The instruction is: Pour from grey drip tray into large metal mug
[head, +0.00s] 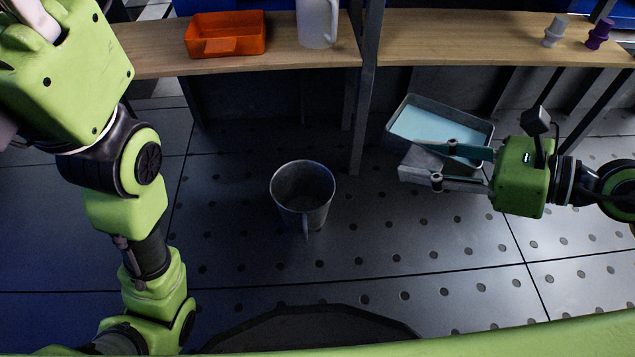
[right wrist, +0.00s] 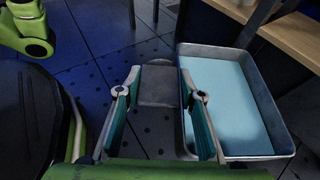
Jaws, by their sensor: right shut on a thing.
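The grey drip tray (head: 483,124) is a shallow rectangular metal tray with pale blue liquid in it. My right gripper (head: 445,161) is shut on the tray, and its teal fingers overlap the near side in the head view. In the right wrist view the tray (right wrist: 285,115) extends to the right of the fingers, and a flat grey piece (right wrist: 158,86) shows between them. The large metal mug (head: 303,201) appears upright with its mouth up and handle towards me, left of the tray and apart from it. Its inside looks dark. My left gripper is out of view.
A wooden shelf (head: 290,57) crosses the back, with an orange bin (head: 225,36), a white pitcher (head: 317,22), and small grey (head: 555,32) and purple (head: 599,35) items. A dark post (head: 365,90) rises behind the mug and tray. The perforated floor (head: 390,260) between them looks clear.

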